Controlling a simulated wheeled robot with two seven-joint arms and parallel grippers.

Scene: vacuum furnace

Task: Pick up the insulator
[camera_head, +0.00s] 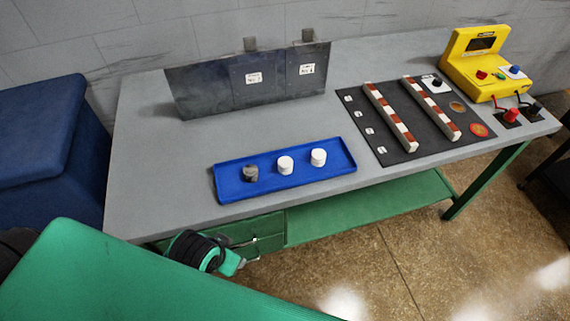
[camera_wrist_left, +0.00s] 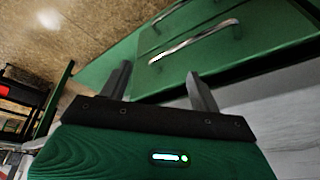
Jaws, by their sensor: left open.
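Two white cylindrical insulators, the middle one (camera_head: 285,165) and the right one (camera_head: 318,157), stand upright on a blue tray (camera_head: 300,181) on the grey bench. A third, dark grey mottled cylinder (camera_head: 251,173) stands at the tray's left end. In the wrist view my left gripper (camera_wrist_left: 160,71) is open, with nothing between its fingers. It is in front of the green drawers, below the bench top and away from the tray. My right gripper is not in view.
Green drawers (camera_wrist_left: 235,42) with metal handles are close to my left gripper. A dark metal panel (camera_head: 215,88) stands behind the tray. A black mat (camera_head: 379,136) with two striped bars lies to the right, and a yellow device (camera_head: 460,68) stands beyond it.

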